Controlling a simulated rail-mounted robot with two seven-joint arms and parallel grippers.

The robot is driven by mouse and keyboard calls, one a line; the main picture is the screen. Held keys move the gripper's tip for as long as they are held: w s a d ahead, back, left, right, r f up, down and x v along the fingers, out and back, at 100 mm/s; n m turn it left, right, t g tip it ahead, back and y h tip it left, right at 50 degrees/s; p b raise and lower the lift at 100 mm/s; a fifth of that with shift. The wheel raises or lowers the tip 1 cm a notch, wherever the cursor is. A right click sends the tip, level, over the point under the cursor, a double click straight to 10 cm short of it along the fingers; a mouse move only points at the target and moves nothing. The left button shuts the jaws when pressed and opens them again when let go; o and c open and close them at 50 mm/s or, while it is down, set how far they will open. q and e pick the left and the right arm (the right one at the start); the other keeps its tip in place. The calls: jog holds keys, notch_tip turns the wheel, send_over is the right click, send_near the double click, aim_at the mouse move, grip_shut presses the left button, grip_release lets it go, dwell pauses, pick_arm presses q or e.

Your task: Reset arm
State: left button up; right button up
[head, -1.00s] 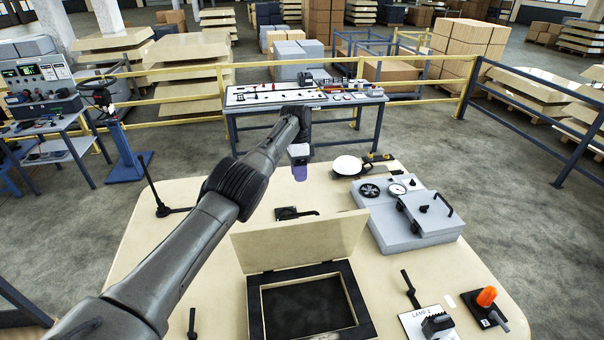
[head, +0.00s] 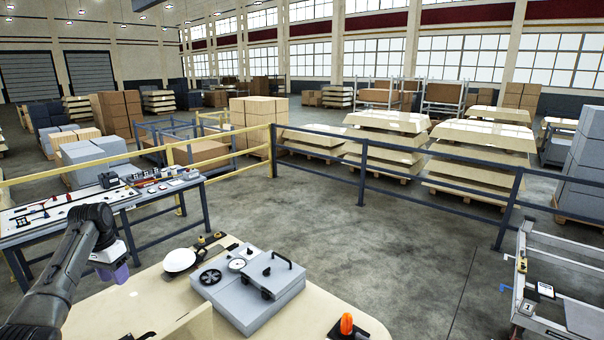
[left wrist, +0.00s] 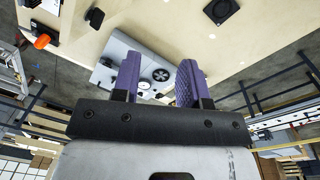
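My left arm comes in at the lower left of the head view. Its gripper (head: 113,273), with purple fingers, hangs above the left part of the cream tabletop, left of a white dome (head: 179,260). In the left wrist view my left gripper (left wrist: 158,78) has its two fingers apart with a clear gap, and nothing is held between them. A grey box (head: 252,290) with a black handwheel, a gauge and a handle stands on the table; it shows beyond the fingers in the left wrist view (left wrist: 113,75). My right gripper is in neither view.
An orange knob (head: 346,323) stands on the table's near right. A bench (head: 150,193) with tools is behind at left. Yellow and dark rails (head: 400,155) cross behind the table. A trolley (head: 545,290) stands at right. The floor between is clear.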

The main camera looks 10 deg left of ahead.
pick_arm(q)
jog(key=w+d+r+n+t+y, duration=0.1)
jog(key=w+d+r+t+y, duration=0.2)
jog(key=r, duration=0.7)
jog(key=w+d+r+t+y, duration=0.2)
jog(key=w+d+r+t, duration=0.15)
jog(key=r, duration=0.65)
jog(key=s+d+m+t, duration=0.1)
jog(key=s+d+t, duration=0.15)
jog(key=d, duration=0.65)
jog(key=s+d+m+t, duration=0.15)
jog(key=d+t, duration=0.25)
jog(key=d, duration=0.5)
jog(key=s+d+f+m+h, duration=0.1)
jog(key=s+d+f+h, duration=0.1)
jog(key=s+d+f, duration=0.7)
jog(key=s+d+f+m+h, duration=0.1)
jog(key=s+d+f, duration=0.2)
jog(key=s+f, duration=0.75)
jog(key=s+d+f+g, duration=0.1)
jog(key=s+f+g, duration=0.3)
jog(key=s+f, duration=0.7)
jog(key=s+d+f+n+g+h, duration=0.1)
jog(key=s+f+g, duration=0.4)
jog(key=s+f, duration=0.7)
notch_tip(320, 180, down, 5)
jog(key=shift+d+r+g, duration=0.1)
jog(key=shift+d+g, duration=0.2)
jog(key=shift+d, duration=0.1)
